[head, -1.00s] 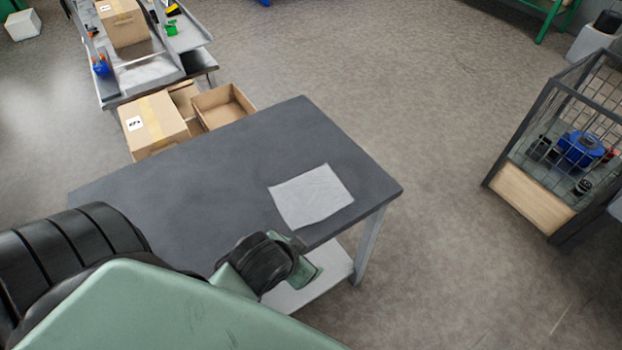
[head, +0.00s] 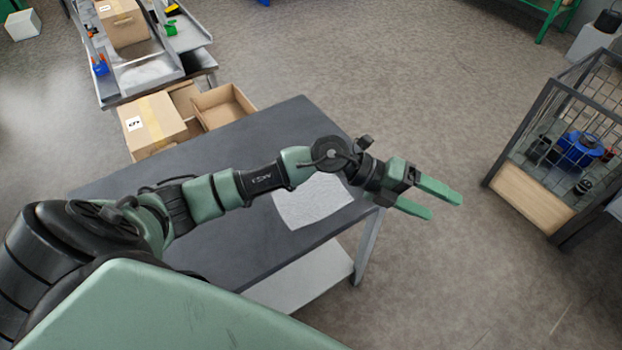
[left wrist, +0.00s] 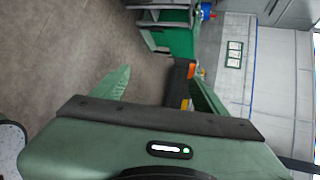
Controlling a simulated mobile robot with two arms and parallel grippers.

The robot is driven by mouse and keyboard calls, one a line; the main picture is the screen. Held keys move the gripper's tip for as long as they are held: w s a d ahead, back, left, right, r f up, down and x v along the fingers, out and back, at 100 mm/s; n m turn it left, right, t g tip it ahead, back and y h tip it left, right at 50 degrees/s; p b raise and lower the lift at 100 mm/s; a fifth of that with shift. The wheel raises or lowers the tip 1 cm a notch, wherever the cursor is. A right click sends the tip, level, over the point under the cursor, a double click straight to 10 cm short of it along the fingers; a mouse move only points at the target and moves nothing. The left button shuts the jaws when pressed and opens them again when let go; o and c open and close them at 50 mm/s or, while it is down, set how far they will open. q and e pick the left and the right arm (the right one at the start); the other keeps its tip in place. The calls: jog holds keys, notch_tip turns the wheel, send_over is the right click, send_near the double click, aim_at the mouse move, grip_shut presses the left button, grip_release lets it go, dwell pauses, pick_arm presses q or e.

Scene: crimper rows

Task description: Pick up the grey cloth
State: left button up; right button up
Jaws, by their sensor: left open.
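The grey cloth (head: 308,207) lies flat on the dark table (head: 215,250), near its right end, in the head view. My left arm stretches across the table and its forearm and wrist cover the cloth's upper edge. My left gripper (head: 446,206) is open and empty, to the right of the cloth and past the table's right edge, over the floor. In the left wrist view, the two green fingers (left wrist: 160,90) stand apart with nothing between them, and the cloth is not clearly seen there. My right gripper is not in view.
Cardboard boxes (head: 152,124) stand beyond the table's far left side, near a grey workbench (head: 150,75). A wire cage (head: 535,190) with a blue item inside stands on the right. The floor between table and cage is clear.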

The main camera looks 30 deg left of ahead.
pick_arm(q)
jog(key=w+a+f+m+g+y, duration=0.1)
jog(key=a+f+g+y, duration=0.1)
jog(key=a+f+y, duration=0.35)
jog(key=n+g+y, duration=0.1)
jog(key=g+y, duration=0.1)
jog(key=y, duration=0.6)
send_over(311, 196)
notch_tip(311, 196, down, 3)
notch_tip(311, 196, down, 10)
jog(key=b, duration=0.7)
jog(key=shift+f, duration=0.15)
jog(key=shift+c, duration=0.4)
grip_shut()
